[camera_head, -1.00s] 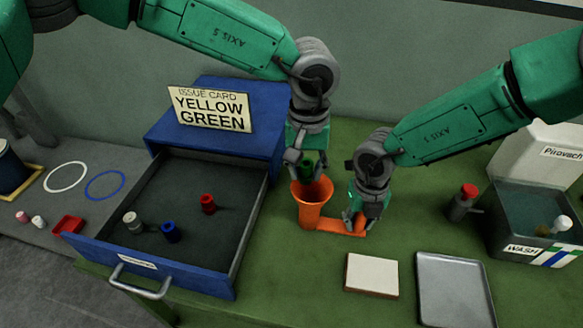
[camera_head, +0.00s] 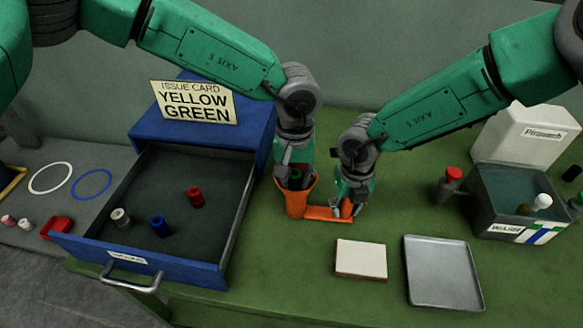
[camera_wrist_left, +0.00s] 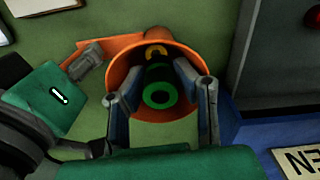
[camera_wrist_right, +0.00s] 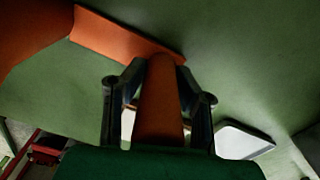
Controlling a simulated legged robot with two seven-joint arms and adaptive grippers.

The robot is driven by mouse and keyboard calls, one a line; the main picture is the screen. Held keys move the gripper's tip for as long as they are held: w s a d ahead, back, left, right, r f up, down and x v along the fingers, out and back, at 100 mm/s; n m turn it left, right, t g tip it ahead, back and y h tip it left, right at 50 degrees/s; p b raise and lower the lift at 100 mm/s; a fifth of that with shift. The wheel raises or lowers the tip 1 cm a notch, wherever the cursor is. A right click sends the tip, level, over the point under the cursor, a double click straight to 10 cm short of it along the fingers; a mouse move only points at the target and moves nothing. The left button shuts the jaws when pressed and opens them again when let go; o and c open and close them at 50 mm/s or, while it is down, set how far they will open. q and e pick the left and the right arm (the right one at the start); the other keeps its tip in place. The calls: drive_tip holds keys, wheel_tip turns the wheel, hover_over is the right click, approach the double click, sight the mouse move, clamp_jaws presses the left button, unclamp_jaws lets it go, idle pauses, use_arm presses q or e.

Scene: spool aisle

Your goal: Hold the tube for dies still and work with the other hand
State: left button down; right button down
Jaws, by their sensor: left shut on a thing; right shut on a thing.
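The orange tube for dies (camera_head: 296,207) stands upright on the green bench, with a flat orange arm (camera_head: 327,214) running right to an upright grip (camera_wrist_right: 160,105). My right gripper (camera_head: 347,207) is shut on that grip. My left gripper (camera_head: 294,180) is shut on a green die (camera_head: 295,183), a hollow cylinder, which it holds within the tube's mouth. In the left wrist view the green die (camera_wrist_left: 158,88) is inside the tube's rim, and a yellow ring-like piece (camera_wrist_left: 157,51) shows deeper in the tube. The tube's bottom is hidden. The issue card (camera_head: 196,102) reads yellow, green.
The open blue drawer (camera_head: 232,215) holds a grey, a blue and a red die. A white block (camera_head: 361,259) and a metal tray (camera_head: 442,273) lie in front right. A red-topped bottle (camera_head: 450,183) and a wash bin (camera_head: 511,203) stand right.

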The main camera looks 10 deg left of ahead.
use_arm(q)
drive_tip(key=shift+w+a+f, duration=0.15)
drive_tip(key=shift+w+f, duration=0.05)
drive_tip(key=shift+f, duration=0.05)
drive_tip(key=shift+r, duration=0.15)
drive_tip(key=c, duration=1.2)
unclamp_jaws()
drive_tip(key=shift+a, duration=0.25)
wheel_tip(320, 180, up, 12)
drive_tip(key=shift+r, duration=0.1)
